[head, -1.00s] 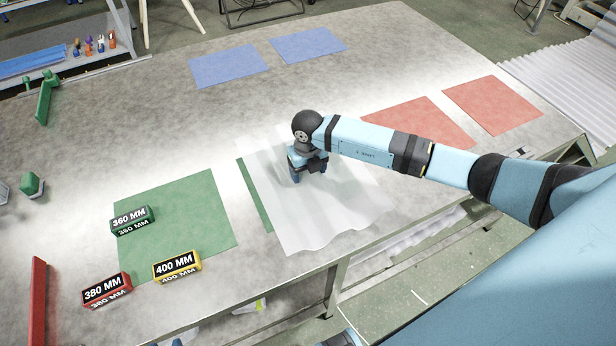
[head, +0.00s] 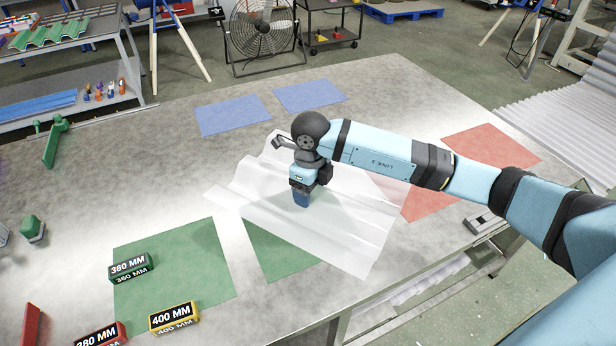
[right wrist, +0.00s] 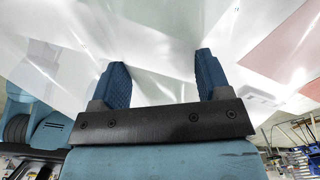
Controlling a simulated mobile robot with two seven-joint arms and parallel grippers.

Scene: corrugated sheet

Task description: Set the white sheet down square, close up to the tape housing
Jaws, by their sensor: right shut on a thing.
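The white sheet (head: 345,225) is translucent and wavy. In the head view it spans the middle of the table, turned at an angle to the mats. My right gripper (head: 302,199) is over its middle, shut on it; the grip point is partly hidden. In the right wrist view the two blue fingers (right wrist: 160,85) stand against the sheet (right wrist: 150,45). A grey and black device (head: 484,222), which may be the tape housing, sits near the table's right front edge, apart from the sheet. My left gripper is out of view.
Green mats (head: 180,265) lie left of and under the sheet. Red mats (head: 490,147) lie right, blue mats (head: 232,114) at the back. Label blocks for 360 MM (head: 130,265), 380 MM (head: 98,337) and 400 MM (head: 173,316) stand front left.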

